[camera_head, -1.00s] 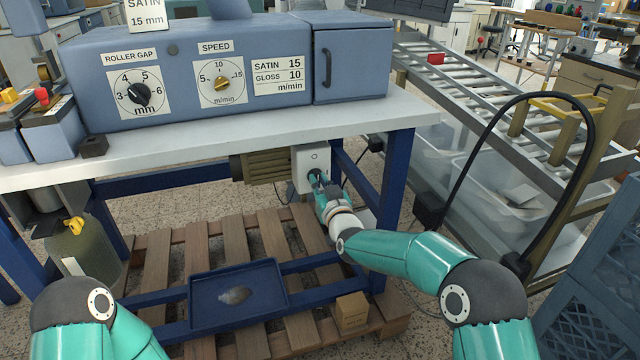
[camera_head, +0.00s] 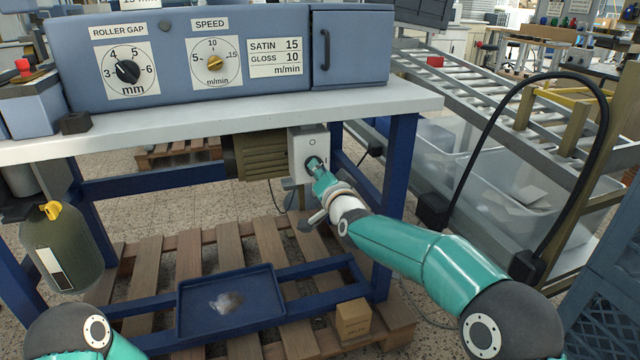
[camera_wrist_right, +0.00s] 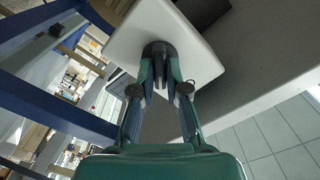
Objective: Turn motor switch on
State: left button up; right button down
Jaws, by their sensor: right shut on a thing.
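The motor switch is a pale box (camera_head: 309,141) on the side of the brown-ribbed motor (camera_head: 262,157) under the table, with a small round mark on its upper face. My right gripper (camera_head: 315,163) is at the lower part of the box's face. In the right wrist view the box (camera_wrist_right: 190,45) lies right ahead, and my right gripper (camera_wrist_right: 159,78) is shut on the dark switch knob (camera_wrist_right: 158,52). The fingers cover much of the knob, so I cannot tell its setting. My left arm shows only at the lower left; its gripper is out of view.
The blue machine (camera_head: 80,60) with its dials stands on the white tabletop (camera_head: 210,125). A blue table leg (camera_head: 398,190) stands close right of the switch. Below are a blue tray (camera_head: 190,310), a cardboard box (camera_head: 353,319) and a pallet (camera_head: 405,335). A roller conveyor (camera_head: 470,85) is at right.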

jog(key=shift+w+d+f+m+b, duration=0.1)
jog(key=shift+d+f+m+b, duration=0.05)
jog(key=shift+m+b, duration=2)
jog(key=shift+d+f+m+b, duration=0.15)
jog(key=shift+m+b, duration=1.6)
jog(key=shift+m, duration=0.7)
jog(key=c, duration=1.2)
grip_release()
jog(key=shift+a, duration=0.1)
jog(key=shift+r, duration=0.1)
jog(key=v, duration=1.2)
